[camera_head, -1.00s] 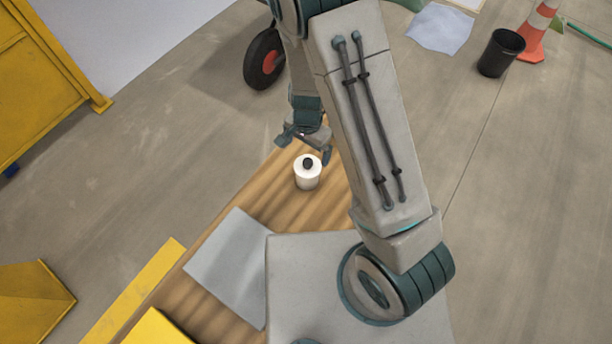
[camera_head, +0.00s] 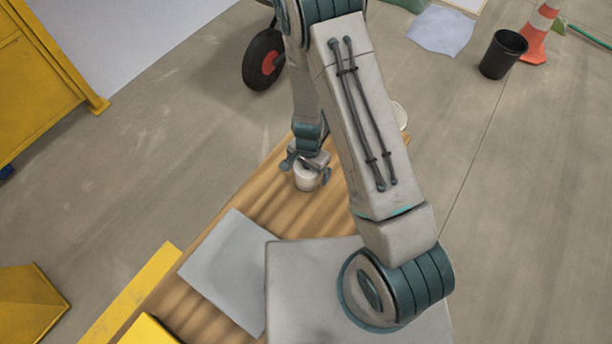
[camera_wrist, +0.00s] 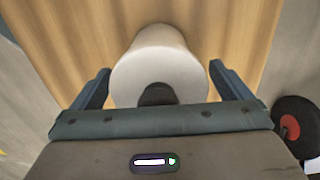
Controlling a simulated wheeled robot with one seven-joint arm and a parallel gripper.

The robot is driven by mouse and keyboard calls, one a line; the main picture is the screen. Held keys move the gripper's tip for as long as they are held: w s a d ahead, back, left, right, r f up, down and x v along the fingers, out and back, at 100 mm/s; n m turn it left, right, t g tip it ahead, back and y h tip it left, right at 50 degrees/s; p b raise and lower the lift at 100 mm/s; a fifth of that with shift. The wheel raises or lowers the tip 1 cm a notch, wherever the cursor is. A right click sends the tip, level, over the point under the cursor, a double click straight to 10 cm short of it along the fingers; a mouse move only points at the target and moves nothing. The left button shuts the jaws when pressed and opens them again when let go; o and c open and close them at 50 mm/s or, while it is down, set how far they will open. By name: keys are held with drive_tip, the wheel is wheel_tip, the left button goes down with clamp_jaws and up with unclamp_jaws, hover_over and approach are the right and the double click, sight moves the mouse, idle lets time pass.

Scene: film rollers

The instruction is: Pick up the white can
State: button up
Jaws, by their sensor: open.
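The white can (camera_head: 307,181) stands upright on the wooden tabletop (camera_head: 255,199), with its top partly covered by my gripper (camera_head: 306,171) in the head view. In the wrist view the can (camera_wrist: 158,58) lies between the two fingers of my gripper (camera_wrist: 159,77), with a gap visible on each side. Its dark knob (camera_wrist: 158,94) is partly hidden behind the gripper's palm. My gripper is open and over the can, its fingers on either side and not closed on it.
A grey sheet (camera_head: 232,268) lies on the table in front of the can. A round pale-rimmed object (camera_head: 399,116) shows behind my arm at the table's far right. A wheel (camera_head: 264,60), a black bin (camera_head: 502,53) and a traffic cone (camera_head: 538,35) stand on the floor beyond.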

drive_tip(key=shift+r, duration=0.1)
drive_tip(key=c, duration=1.2)
drive_tip(key=shift+o, duration=0.2)
drive_tip(key=shift+r, duration=0.15)
